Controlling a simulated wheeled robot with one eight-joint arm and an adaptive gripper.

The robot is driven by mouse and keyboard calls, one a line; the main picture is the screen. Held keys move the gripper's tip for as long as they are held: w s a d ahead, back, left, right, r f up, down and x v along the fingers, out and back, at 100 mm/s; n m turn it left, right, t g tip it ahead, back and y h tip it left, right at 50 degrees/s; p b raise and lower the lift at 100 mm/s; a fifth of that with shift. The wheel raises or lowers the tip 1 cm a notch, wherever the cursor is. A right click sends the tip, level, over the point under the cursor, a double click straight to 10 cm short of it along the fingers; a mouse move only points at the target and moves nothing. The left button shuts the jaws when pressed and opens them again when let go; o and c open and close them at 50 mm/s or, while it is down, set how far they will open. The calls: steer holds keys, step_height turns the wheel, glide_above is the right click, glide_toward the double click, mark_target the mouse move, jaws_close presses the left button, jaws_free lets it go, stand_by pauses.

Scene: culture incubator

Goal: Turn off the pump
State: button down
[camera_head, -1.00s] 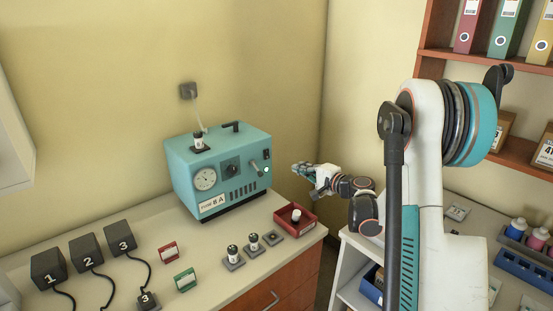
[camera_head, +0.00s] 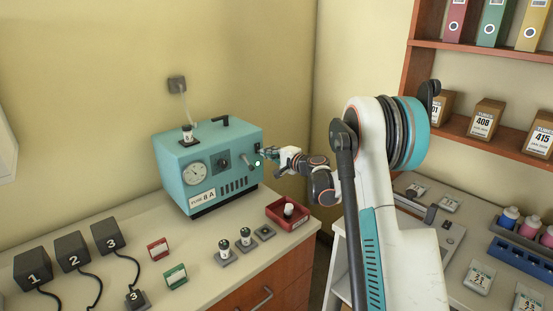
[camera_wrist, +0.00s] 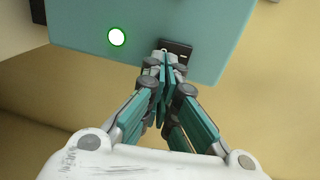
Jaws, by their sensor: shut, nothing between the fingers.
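A dark switch plate (camera_wrist: 180,47) sits beside the lamp, partly hidden by my fingers. My gripper (camera_head: 262,153) is shut and empty, its fingertips (camera_wrist: 164,62) at the switch plate. I cannot tell whether they touch it.
A red tray (camera_head: 280,220) with a capped vial stands in front of the pump.

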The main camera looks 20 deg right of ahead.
steer(key=shift+w+a, duration=0.15)
steer(key=shift+w, duration=0.3)
steer(key=shift+w+a+f, duration=0.1)
steer(key=shift+w+f, duration=0.05)
steer(key=shift+w, duration=0.15)
steer(key=shift+f, duration=0.1)
